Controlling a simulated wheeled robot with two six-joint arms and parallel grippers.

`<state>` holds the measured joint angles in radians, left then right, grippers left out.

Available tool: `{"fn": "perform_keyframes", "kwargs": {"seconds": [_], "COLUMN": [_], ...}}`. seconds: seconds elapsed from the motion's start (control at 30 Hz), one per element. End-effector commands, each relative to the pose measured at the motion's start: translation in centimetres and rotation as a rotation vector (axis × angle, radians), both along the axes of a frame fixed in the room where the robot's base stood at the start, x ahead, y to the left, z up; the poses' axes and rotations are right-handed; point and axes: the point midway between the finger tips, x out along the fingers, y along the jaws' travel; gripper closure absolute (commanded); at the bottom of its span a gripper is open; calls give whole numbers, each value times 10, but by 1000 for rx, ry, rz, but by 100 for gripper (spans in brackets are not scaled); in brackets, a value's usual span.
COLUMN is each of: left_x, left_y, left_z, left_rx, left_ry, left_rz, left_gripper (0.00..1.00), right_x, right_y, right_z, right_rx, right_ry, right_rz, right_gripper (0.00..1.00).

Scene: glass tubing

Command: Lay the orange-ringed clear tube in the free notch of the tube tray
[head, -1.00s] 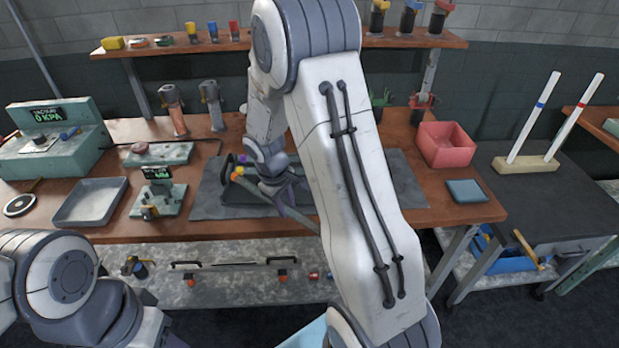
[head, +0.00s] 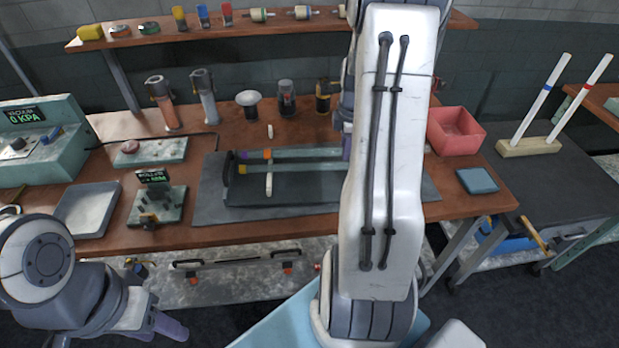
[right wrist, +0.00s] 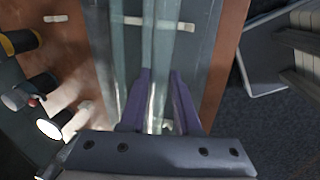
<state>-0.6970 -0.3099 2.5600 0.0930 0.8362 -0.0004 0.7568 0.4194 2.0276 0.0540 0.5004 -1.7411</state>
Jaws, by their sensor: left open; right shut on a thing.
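The orange-ringed clear tube (head: 300,154) lies lengthwise over the back part of the dark tube tray (head: 300,191), its orange ring right of a purple ring. In the right wrist view my right gripper (right wrist: 159,88) is shut on a clear tube (right wrist: 160,50); its ring is out of that view. In the head view this gripper is hidden behind my arm. A yellow-ringed tube (head: 300,167) lies in front. A pale notched bar (head: 268,185) crosses the tray's left part. I cannot tell whether the held tube is seated. My left gripper (head: 168,328) is open and empty, low at left.
The tray sits on a grey mat (head: 210,205). A grey bin (head: 88,208) and a gauge block (head: 157,208) stand left. A red bin (head: 455,131) and a blue pad (head: 477,181) are right. Several upright tools stand behind the tray.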

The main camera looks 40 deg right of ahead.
Motion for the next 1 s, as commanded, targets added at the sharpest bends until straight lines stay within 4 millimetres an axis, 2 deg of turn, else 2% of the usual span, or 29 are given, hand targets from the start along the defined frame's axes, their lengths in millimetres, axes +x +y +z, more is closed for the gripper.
{"fn": "perform_keyframes", "kwargs": {"seconds": [0.03, 0.2, 0.4, 0.57, 0.8, 1.0], "left_x": [0, 0, 0, 0, 0, 0], "left_y": [0, 0, 0, 0, 0, 0], "left_z": [6, 16, 19, 20, 22, 22], "left_rx": [0, 0, 0, 0, 0, 0], "left_ry": [0, 0, 0, 0, 0, 0], "left_rz": [0, 1, 1, 1, 1, 1], "left_gripper": [50, 50, 50, 50, 50, 50], "right_x": [5, 20, 35, 39, 40, 40], "right_y": [12, 46, 76, 84, 85, 84], "right_z": [-5, -29, -50, -59, -92, -96], "right_rx": [4, 3, 1, 0, 1, 0], "right_ry": [6, 6, 3, 2, 3, 0], "right_rz": [5, 4, 3, 0, 1, -1], "right_gripper": [100, 100, 100, 100, 100, 100]}}
